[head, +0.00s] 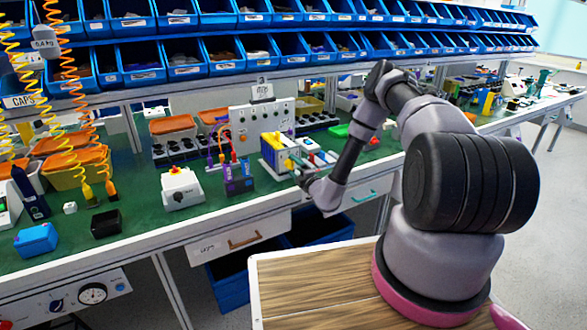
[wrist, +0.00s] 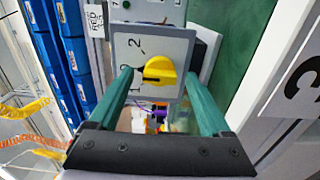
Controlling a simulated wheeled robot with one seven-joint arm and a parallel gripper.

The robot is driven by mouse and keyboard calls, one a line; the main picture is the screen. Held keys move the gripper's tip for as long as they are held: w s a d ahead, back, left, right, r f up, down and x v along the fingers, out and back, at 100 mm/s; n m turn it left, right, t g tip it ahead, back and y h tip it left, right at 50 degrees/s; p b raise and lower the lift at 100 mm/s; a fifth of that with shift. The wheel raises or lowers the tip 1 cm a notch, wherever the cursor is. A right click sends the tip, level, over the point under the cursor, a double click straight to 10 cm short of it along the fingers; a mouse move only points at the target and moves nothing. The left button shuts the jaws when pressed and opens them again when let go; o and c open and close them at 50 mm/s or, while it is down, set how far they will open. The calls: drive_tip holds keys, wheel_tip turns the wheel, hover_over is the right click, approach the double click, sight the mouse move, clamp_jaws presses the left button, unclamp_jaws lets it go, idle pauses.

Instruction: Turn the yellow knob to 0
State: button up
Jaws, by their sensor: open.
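The yellow knob (wrist: 162,71) sits on a light grey switch plate (wrist: 124,48) in the wrist view. The digits 1 and 2 show on the plate; I cannot make out a 0. A dark mark lies at the knob's lower left, and its exact pointing is unclear. My gripper (wrist: 158,75) is open, with one green finger on each side of the knob. Gaps show between the fingers and the knob in the picture; depth is hard to judge. In the head view my gripper (head: 303,168) is beside the switch box (head: 270,150), and the knob cannot be picked out surely.
A grey panel (head: 262,122) stands behind the switch box. Blue bins (head: 190,65) line the shelves above.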

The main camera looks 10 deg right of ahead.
drive_tip(key=v, duration=1)
drive_tip(key=shift+s, duration=0.25)
drive_tip(key=s+a+r+n+g+y, duration=0.1)
drive_tip(key=a+r+n+g+y, duration=0.4)
drive_tip(key=r+n, duration=0.55)
drive_tip(key=s+a+r+n+g+y, duration=0.25)
drive_tip(key=a+r+n+y, duration=0.35)
drive_tip(key=r, duration=0.7)
drive_tip(key=s+a+r+n+g, duration=0.1)
drive_tip(key=s+r+n+g, duration=0.55)
drive_tip(key=n, duration=0.35)
drive_tip(key=s+d+r+n+g+h, duration=0.3)
drive_tip(key=s+r+n+h, duration=0.5)
drive_tip(key=s+n, duration=0.4)
drive_tip(key=s+d+r+n+t+h, duration=0.6)
drive_tip(key=s+d+r+n+t, duration=0.1)
drive_tip(key=d, duration=0.4)
wheel_tip(320, 180, up, 3)
drive_tip(key=shift+s+d+f+n+h, duration=0.2)
drive_tip(key=shift+s+d+n+h, duration=0.1)
drive_tip(key=shift+s+n, duration=0.15)
